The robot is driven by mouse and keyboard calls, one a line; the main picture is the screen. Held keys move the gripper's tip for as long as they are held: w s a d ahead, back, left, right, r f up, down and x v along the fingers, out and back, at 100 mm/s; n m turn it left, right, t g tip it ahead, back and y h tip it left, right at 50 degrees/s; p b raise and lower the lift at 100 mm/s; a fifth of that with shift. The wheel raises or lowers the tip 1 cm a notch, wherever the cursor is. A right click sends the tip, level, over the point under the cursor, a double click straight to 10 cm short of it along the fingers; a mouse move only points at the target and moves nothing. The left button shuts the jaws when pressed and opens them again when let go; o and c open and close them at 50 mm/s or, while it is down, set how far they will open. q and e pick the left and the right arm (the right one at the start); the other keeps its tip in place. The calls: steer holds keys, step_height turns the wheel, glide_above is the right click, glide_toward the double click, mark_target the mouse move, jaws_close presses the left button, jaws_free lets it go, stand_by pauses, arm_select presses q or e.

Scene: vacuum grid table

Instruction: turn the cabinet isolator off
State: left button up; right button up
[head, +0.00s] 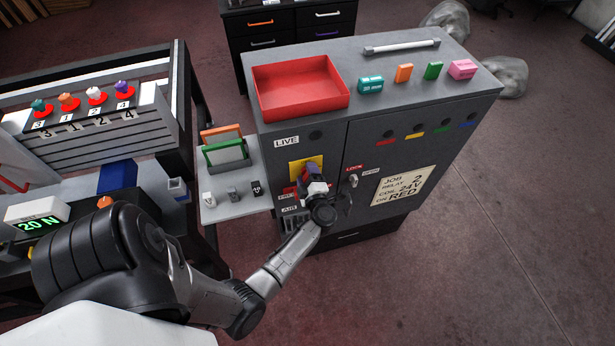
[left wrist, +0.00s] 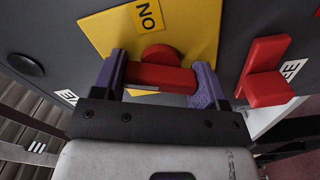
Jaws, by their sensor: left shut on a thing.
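The cabinet (head: 420,125) is grey and stands right of centre in the head view. A yellow plate (head: 297,168) on its front carries the isolator, and the plate also shows in the left wrist view (left wrist: 205,30) with an ON label (left wrist: 148,14). The isolator's red handle (left wrist: 160,77) lies crosswise in the left wrist view, between the purple fingers. My left gripper (left wrist: 160,72) is shut on this handle. In the head view the left gripper (head: 314,178) hides most of the handle. My right gripper is in neither view.
A second red handle (left wrist: 266,75) projects right of the gripper in the left wrist view. A LIVE label (head: 286,141) sits beside a dark round lamp (head: 315,135). A key-like lock piece (head: 353,181) is right of the gripper. A red tray (head: 300,107) tops the cabinet.

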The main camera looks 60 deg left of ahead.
arm_select(q)
steer(key=n+b, duration=0.1)
steer(key=n, duration=0.2)
steer(key=shift+f+n+b, duration=0.1)
steer(key=shift+n+b, duration=0.2)
steer(key=shift+b, duration=0.1)
steer(key=shift+n, duration=0.6)
steer(key=shift+b, duration=0.3)
steer(key=o, duration=0.9)
